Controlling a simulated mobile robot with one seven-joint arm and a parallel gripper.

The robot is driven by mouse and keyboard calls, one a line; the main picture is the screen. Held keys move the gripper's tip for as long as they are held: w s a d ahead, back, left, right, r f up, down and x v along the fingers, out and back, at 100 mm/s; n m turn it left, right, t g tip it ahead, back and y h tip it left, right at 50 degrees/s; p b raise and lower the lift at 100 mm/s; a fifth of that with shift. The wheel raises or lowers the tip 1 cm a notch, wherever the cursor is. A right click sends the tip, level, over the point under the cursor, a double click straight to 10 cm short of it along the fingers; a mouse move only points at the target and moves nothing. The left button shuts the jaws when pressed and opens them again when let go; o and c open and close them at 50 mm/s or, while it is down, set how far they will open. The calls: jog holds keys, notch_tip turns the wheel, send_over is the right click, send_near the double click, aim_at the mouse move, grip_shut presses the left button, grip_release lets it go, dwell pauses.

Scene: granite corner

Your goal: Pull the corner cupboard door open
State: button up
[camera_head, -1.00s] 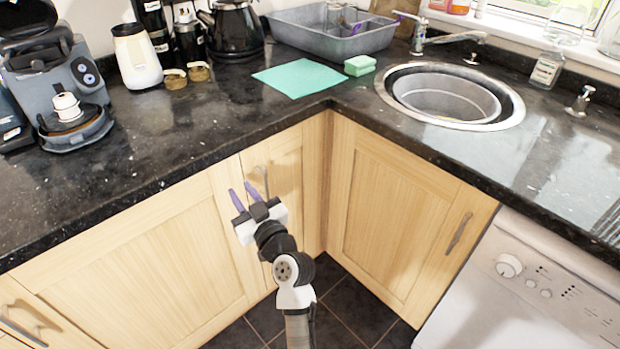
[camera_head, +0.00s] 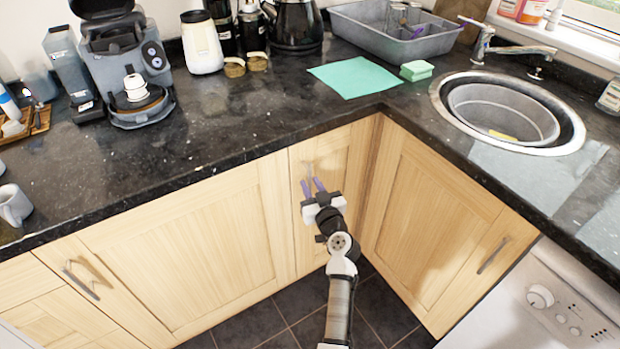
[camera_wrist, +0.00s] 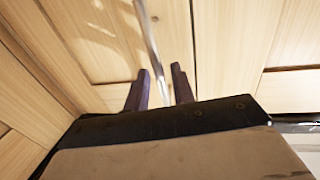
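The corner cupboard door (camera_head: 333,165) is the narrow pale wood door left of the inner corner, and it looks closed. Its metal bar handle (camera_head: 308,171) is upright near the top. My gripper (camera_head: 312,186) is in front of this door with its two purple fingers pointing up toward the handle. In the wrist view my gripper (camera_wrist: 160,83) has its fingers spread apart. The handle (camera_wrist: 151,38) comes down from the top and its lower end lies between the fingers in the picture. No grip on it shows; I cannot tell how deep the fingers reach.
A black granite worktop (camera_head: 240,115) overhangs the doors. A wide door (camera_head: 190,250) stands to the left, another door (camera_head: 430,220) right of the corner, and a white dishwasher (camera_head: 545,310) further right. Dark floor tiles (camera_head: 285,320) below are clear.

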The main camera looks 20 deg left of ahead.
jog(key=shift+x, duration=0.95)
jog(key=shift+c, duration=0.3)
grip_shut()
